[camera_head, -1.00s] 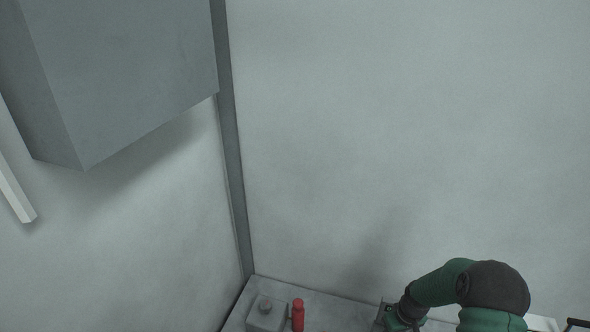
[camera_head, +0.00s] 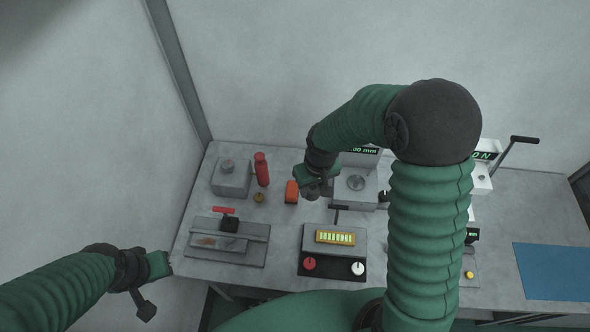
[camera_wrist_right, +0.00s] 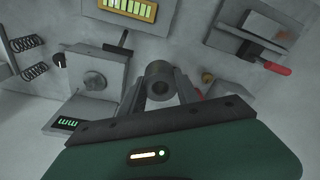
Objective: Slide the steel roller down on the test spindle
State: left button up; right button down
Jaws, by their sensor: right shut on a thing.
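The steel roller (camera_wrist_right: 160,80) is a short dark grey cylinder with a round hole, end-on in the right wrist view. My right gripper (camera_wrist_right: 162,88) is shut on it, a finger on each side. In the head view the right gripper (camera_head: 318,190) is over the bench, left of the mm-display device (camera_head: 358,190) with its round metal disc; the roller is hard to make out there. I cannot tell which fitting is the test spindle. My left gripper (camera_head: 160,266) is at the bench's left front edge, its fingers too small to read.
A grey block with a round knob (camera_head: 231,178), a red bottle (camera_head: 262,169) and an orange block (camera_head: 292,191) stand at the left. A red-handled fixture (camera_head: 228,240) and a panel with a yellow display (camera_head: 335,237) are in front. A blue mat (camera_head: 552,271) lies right.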

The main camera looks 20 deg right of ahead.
jog(key=w+d+p, duration=0.1)
jog(key=d+p, duration=0.3)
jog(key=d, duration=0.2)
jog(key=w+d+p, duration=0.1)
jog(key=d+p, duration=0.3)
jog(key=d, duration=0.2)
jog(key=w+d+p, duration=0.1)
jog(key=d+p, duration=0.3)
jog(key=d, duration=0.3)
jog(key=shift+w+f, duration=0.2)
jog(key=shift+f, duration=0.3)
jog(key=shift+a, duration=0.15)
